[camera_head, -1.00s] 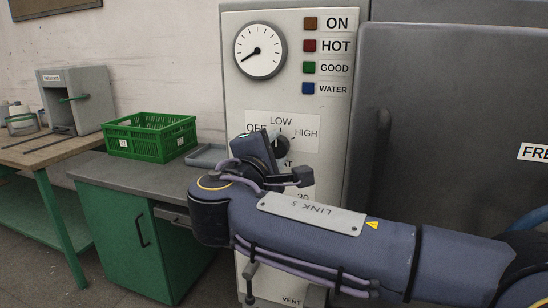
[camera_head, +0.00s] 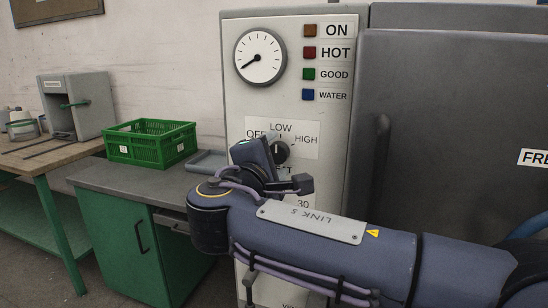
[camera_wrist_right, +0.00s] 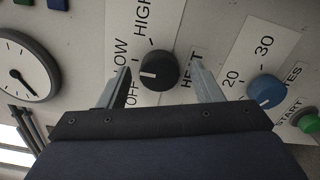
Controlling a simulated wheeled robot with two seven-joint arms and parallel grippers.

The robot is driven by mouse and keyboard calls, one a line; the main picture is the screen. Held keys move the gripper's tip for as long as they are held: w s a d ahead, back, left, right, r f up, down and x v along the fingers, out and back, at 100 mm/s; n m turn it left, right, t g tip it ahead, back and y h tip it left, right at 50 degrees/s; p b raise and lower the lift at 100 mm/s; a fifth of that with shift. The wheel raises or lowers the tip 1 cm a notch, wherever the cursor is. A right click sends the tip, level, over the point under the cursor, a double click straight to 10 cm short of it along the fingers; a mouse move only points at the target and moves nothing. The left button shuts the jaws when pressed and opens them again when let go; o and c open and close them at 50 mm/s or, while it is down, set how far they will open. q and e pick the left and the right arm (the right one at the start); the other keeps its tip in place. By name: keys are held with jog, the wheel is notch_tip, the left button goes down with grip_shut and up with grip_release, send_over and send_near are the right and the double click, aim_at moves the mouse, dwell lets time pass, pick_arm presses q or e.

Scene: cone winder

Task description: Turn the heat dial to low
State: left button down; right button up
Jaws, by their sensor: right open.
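The heat dial is a round black knob with a white mark, on the pale panel under the OFF, LOW and HIGH lettering. It shows in the head view (camera_head: 281,152) just right of my right gripper (camera_head: 268,163), which partly covers its surroundings. In the right wrist view the dial (camera_wrist_right: 161,72) lies between the two spread fingers of my right gripper (camera_wrist_right: 158,68). My left gripper is not in view.
A blue knob (camera_wrist_right: 264,90) and a green START button (camera_wrist_right: 308,122) are beside the right finger. A pressure gauge (camera_head: 260,57) and coloured lamps are above the dial. A green crate (camera_head: 150,143) stands on the left counter.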

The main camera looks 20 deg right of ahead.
jog(key=v, duration=0.7)
jog(key=shift+s+a, duration=0.2)
jog(key=shift+s, duration=0.05)
